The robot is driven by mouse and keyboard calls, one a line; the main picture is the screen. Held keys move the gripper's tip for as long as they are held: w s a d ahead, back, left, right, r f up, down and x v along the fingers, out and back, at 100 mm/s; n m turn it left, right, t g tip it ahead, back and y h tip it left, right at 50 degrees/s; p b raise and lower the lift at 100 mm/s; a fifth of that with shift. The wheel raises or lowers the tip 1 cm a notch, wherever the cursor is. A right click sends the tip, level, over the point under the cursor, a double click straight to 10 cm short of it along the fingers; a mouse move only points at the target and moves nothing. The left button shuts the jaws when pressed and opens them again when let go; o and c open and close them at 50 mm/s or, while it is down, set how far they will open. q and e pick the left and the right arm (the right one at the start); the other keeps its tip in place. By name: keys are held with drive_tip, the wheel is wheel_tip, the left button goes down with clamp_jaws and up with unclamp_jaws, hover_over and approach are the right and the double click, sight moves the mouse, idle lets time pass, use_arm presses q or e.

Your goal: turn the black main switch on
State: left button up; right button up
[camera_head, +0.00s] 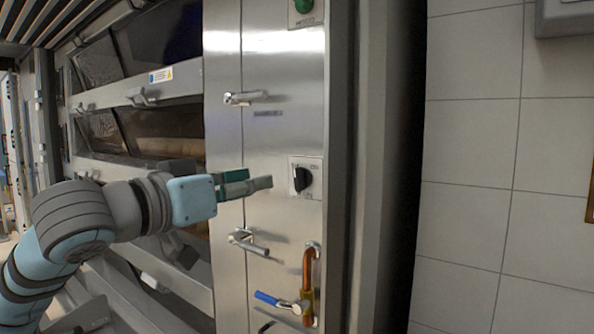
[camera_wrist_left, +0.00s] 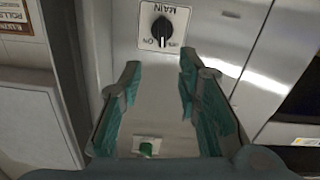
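The black main switch (camera_head: 302,179) is a rotary knob on a pale square plate on the steel panel. It also shows in the left wrist view (camera_wrist_left: 162,28), upside down, with a white mark on its knob and the word MAIN on its plate. Its knob stands roughly upright; I cannot read the position labels surely. My left gripper (camera_head: 259,178) is just left of the switch in the head view, apart from it. In the left wrist view my left gripper (camera_wrist_left: 160,62) is open and empty, its green fingers spread short of the switch plate. My right gripper is not in view.
A green button (camera_head: 303,6) sits higher on the panel. Metal handles (camera_head: 245,98) (camera_head: 249,243) stick out above and below my gripper. A copper pipe with a blue-handled valve (camera_head: 276,300) is below the switch. Oven doors (camera_head: 150,95) are at left, a tiled wall (camera_head: 475,150) at right.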

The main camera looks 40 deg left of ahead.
sight(295, 174)
use_arm(q)
drive_tip(key=w+p, duration=0.1)
drive_tip(key=w, duration=0.2)
drive_tip(key=w+p, duration=0.2)
drive_tip(key=w, duration=0.2)
drive_tip(key=w+p, duration=0.2)
drive_tip(key=w, duration=0.2)
drive_tip(key=shift+a+r, duration=0.1)
drive_tip(key=shift+a, duration=0.15)
drive_tip(key=shift+w+p, duration=0.2)
drive_tip(key=shift+p, duration=0.1)
drive_tip(key=shift+s, duration=0.1)
drive_tip(key=shift+c, duration=0.2)
clamp_jaws()
